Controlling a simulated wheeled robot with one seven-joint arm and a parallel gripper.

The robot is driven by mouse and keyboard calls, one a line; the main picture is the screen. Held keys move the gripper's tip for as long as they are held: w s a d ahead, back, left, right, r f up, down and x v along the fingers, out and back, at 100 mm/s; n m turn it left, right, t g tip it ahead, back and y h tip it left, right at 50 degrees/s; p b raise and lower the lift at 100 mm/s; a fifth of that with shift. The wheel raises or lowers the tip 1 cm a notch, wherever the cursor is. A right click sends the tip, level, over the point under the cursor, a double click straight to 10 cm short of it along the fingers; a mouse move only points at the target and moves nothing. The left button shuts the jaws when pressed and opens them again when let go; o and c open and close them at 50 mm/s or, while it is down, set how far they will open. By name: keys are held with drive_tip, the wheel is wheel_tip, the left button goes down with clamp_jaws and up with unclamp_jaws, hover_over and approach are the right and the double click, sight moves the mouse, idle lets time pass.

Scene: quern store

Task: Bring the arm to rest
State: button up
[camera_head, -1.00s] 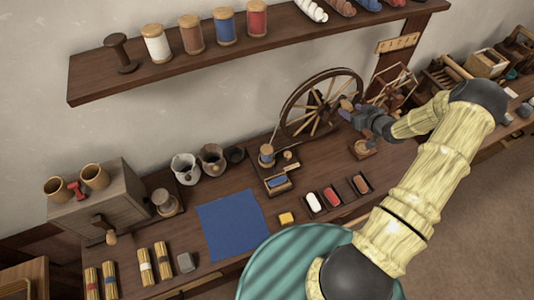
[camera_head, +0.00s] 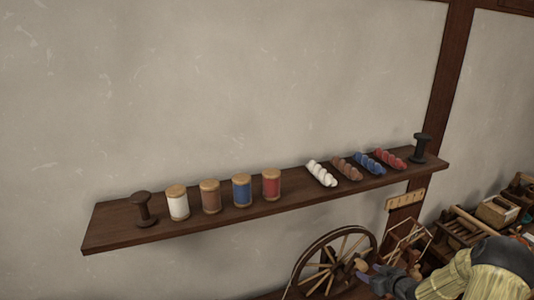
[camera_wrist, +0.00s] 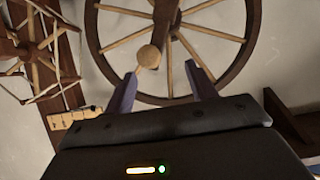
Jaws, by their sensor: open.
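My gripper (camera_head: 366,276) is at the lower right of the head view, on my bamboo-like arm (camera_head: 460,275). It is just right of the spinning wheel (camera_head: 347,242), whose lower part is cut off by the picture edge. In the wrist view my gripper (camera_wrist: 163,86) has its two fingers apart. The spinning wheel (camera_wrist: 240,65) fills the view beyond them. A round wooden knob (camera_wrist: 149,56) shows between the fingertips, apparently beyond them. I see nothing held.
A wall shelf (camera_head: 230,222) above holds spools, several twisted skeins and a dark bobbin (camera_head: 420,147). A peg rack (camera_head: 405,199) and a wooden winder (camera_head: 408,238) are close behind my gripper. Wooden boxes (camera_head: 497,211) stand at the right. The upper wall is clear.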

drive_tip(key=s+a+r+g+h, duration=0.2)
drive_tip(key=a+r+g+h, duration=0.1)
drive_tip(key=a+r, duration=0.25)
drive_tip(key=s+a+r+m+g, duration=0.1)
drive_tip(key=s+a+r+g, duration=0.1)
drive_tip(key=s+a, duration=0.3)
drive_tip(key=s+a+r+m+g+b, duration=0.1)
drive_tip(key=s+a+r, duration=0.3)
drive_tip(key=s, duration=0.7)
drive_tip(key=s+a+r+m+g+h+b, duration=0.1)
drive_tip(key=s+a+r+m+g, duration=0.1)
drive_tip(key=s+a, duration=0.3)
drive_tip(key=s+r, duration=0.1)
drive_tip(key=s, duration=0.3)
drive_tip(key=shift+a+r+g, duration=0.35)
drive_tip(key=shift+a+g, duration=0.05)
drive_tip(key=shift+s+a, duration=0.1)
drive_tip(key=shift+s, duration=0.05)
